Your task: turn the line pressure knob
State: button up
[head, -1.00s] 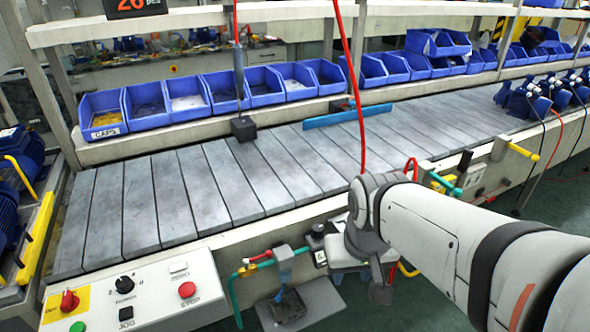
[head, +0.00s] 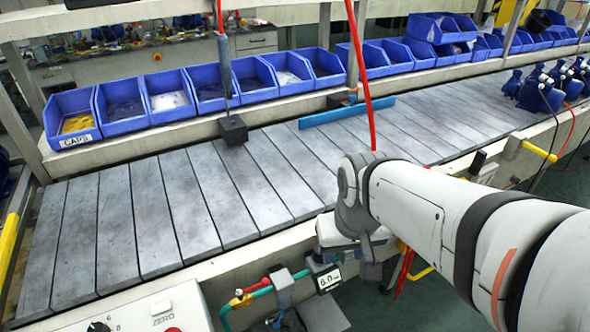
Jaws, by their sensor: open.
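A black dial knob (head: 98,327) with numbers beside it sits on the white control panel (head: 150,318); the bottom edge cuts it off. A small grey-black fitting (head: 318,260) sits above a white numeric display (head: 328,279) on the bench front. I cannot tell for sure which of these is the line pressure knob. My gripper (head: 368,262) hangs at the end of my white arm, right of the display and apart from the dial. It is open and mostly hidden by my wrist; I see nothing held in it.
A red hose (head: 360,80) hangs close to my wrist. A yellow handle (head: 540,151) sticks out at the right.

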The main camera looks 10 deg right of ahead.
jog(key=shift+o, duration=0.7)
jog(key=shift+w+r+p, duration=0.15)
jog(key=shift+w+p, duration=0.2)
jog(key=shift+w, duration=0.1)
jog(key=w+p, duration=0.1)
jog(key=w, duration=0.1)
jog(key=w+f+m+p, duration=0.1)
jog(key=w+p, duration=0.1)
jog(key=w, duration=0.1)
jog(key=w+f+m+g+p, duration=0.1)
jog(key=w+p, duration=0.1)
jog(key=shift+w+a, duration=0.15)
jog(key=w+f+m+p, duration=0.1)
jog(key=w+f+p, duration=0.1)
jog(key=f, duration=0.1)
jog(key=w+f+m+g+p, duration=0.1)
jog(key=w+f+p, duration=0.1)
jog(key=w+f, duration=0.1)
jog(key=shift+w+f, duration=0.15)
jog(key=shift+f, duration=4.15)
